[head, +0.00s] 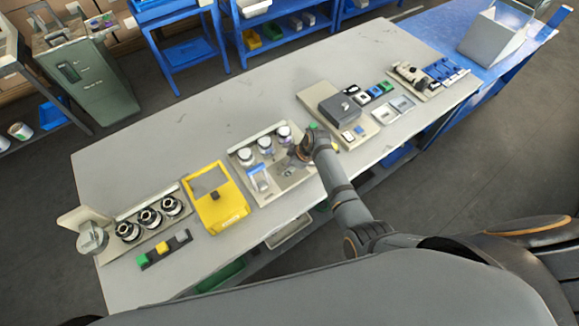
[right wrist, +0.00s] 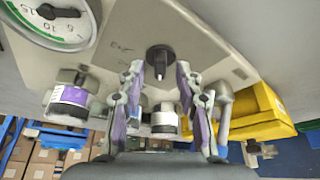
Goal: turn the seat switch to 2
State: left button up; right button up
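The seat switch, a black rotary knob (right wrist: 158,58) on a beige panel (right wrist: 225,62), shows in the right wrist view. Its narrow grip runs up and down in the picture. Faint lettering lies left of it, too small to read. My right gripper (right wrist: 159,70) is open, with its purple-padded fingers either side of the knob; I cannot tell whether they touch it. In the head view my right gripper (head: 301,150) is over the middle panel (head: 291,178) and hides the knob. My left gripper is not in view.
A round gauge (right wrist: 50,18) and a purple-banded cylinder (right wrist: 69,101) are left of the fingers in the right wrist view. A white cylinder (right wrist: 164,119) shows between them. A yellow box (head: 217,207) stands left of the panel on the grey table (head: 170,140).

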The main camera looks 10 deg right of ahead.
jog(key=shift+d+r, duration=0.1)
jog(key=shift+r, duration=0.1)
jog(key=v, duration=1.1)
jog(key=shift+d+r, duration=0.15)
jog(key=shift+r, duration=0.1)
jog(key=shift+s, duration=0.15)
